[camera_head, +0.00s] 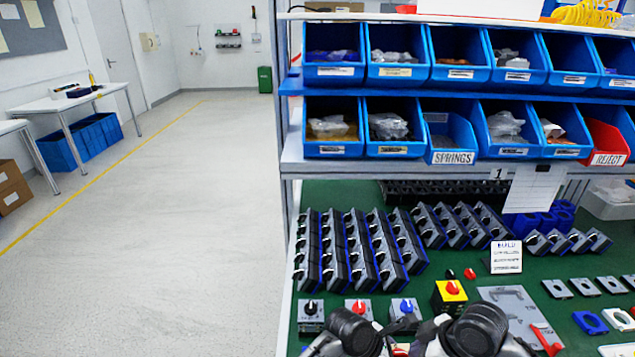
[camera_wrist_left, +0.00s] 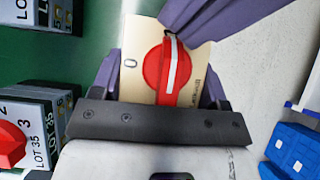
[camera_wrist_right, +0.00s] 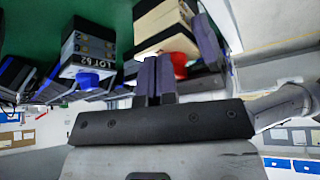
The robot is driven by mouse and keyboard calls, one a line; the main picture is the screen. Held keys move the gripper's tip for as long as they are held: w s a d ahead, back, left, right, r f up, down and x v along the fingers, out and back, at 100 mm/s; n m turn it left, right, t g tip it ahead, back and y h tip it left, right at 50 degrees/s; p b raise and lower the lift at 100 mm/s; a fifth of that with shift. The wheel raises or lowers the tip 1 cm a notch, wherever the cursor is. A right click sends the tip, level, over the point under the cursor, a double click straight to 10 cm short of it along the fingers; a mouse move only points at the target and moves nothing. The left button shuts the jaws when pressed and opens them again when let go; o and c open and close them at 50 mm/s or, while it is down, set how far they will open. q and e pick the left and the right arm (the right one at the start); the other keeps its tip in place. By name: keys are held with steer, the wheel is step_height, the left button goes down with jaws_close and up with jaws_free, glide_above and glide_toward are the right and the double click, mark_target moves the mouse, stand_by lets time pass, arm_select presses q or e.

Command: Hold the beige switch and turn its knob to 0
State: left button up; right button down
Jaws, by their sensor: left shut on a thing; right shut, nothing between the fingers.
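The beige switch (camera_wrist_left: 138,42) has a red knob (camera_wrist_left: 153,75) with a white line running nearly up and down in the left wrist view. A printed 0 is left of the knob. My left gripper (camera_wrist_left: 160,90) is shut around the switch body. A purple finger of my right gripper (camera_wrist_right: 157,62) meets or nearly meets the knob's upper end; contact is unclear. The right gripper is shut and empty beside the red knob (camera_wrist_right: 180,63) in the right wrist view. In the head view, my arms largely hide the switch.
A yellow switch with a red knob (camera_head: 450,293) and grey switches, one with a blue knob (camera_head: 405,308), stand close by on the green bench (camera_head: 345,195). Rows of dark switches stand behind. Open floor lies left.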

steer(key=shift+w+d, duration=0.1)
steer(key=shift+d, duration=0.1)
stand_by(0.5)
step_height(320, 180, up, 6)
stand_by(0.5)
steer(key=shift+s, duration=0.2)
step_height(320, 180, down, 6)
steer(key=s, duration=0.2)
steer(key=shift+s+a, duration=0.25)
steer(key=shift+a, duration=0.2)
stand_by(0.4)
steer(key=shift+w+a, duration=0.35)
steer(key=shift+w, duration=0.1)
stand_by(1.4)
steer(key=shift+w+d, duration=0.3)
steer(key=shift+w, duration=0.05)
stand_by(0.4)
